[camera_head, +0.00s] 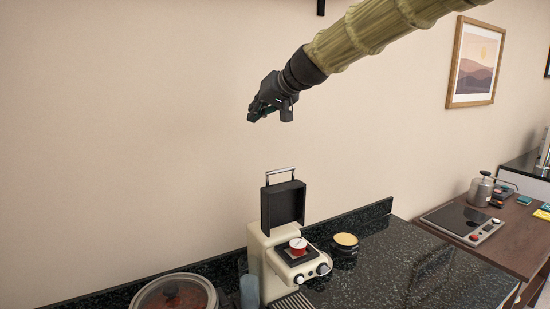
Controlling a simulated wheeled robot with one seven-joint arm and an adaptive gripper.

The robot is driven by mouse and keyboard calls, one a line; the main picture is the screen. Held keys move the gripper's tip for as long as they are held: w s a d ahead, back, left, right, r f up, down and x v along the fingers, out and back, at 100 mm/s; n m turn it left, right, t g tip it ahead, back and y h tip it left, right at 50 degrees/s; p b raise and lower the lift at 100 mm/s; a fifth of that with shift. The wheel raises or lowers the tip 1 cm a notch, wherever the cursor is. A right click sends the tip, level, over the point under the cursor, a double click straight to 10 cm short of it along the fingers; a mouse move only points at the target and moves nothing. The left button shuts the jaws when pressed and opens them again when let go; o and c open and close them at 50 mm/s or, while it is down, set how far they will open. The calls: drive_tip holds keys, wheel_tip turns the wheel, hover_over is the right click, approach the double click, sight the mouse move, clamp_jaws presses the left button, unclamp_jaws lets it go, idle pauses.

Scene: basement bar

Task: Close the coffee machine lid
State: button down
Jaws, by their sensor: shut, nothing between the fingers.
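The coffee machine (258,262) is cream-coloured and stands on the dark counter in the lower middle of the head view. Its black lid (283,205), with a metal handle (281,173) on its top edge, stands upright, raised open at the back. My gripper (254,116) is shut and empty. It hangs in the air above the lid and a little left of it, apart from it, and points down and left.
A pot with a glass lid (173,295) and a bluish glass (249,291) stand left of the machine. A black jar with a yellowish top (345,243) stands to its right. The dark counter (420,268) is clear further right. A scale and a kettle (480,189) are on the wooden table.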

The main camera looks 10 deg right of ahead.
drive_tip(key=s+d+f+n+g+h, duration=0.3)
drive_tip(key=s+d+n+h, duration=0.1)
drive_tip(key=s+d, duration=0.1)
wheel_tip(320, 180, down, 9)
drive_tip(key=p, duration=0.5)
drive_tip(key=shift+w, duration=0.45)
drive_tip(key=shift+a, duration=0.1)
drive_tip(key=shift+s, duration=0.1)
drive_tip(key=shift+f, duration=0.1)
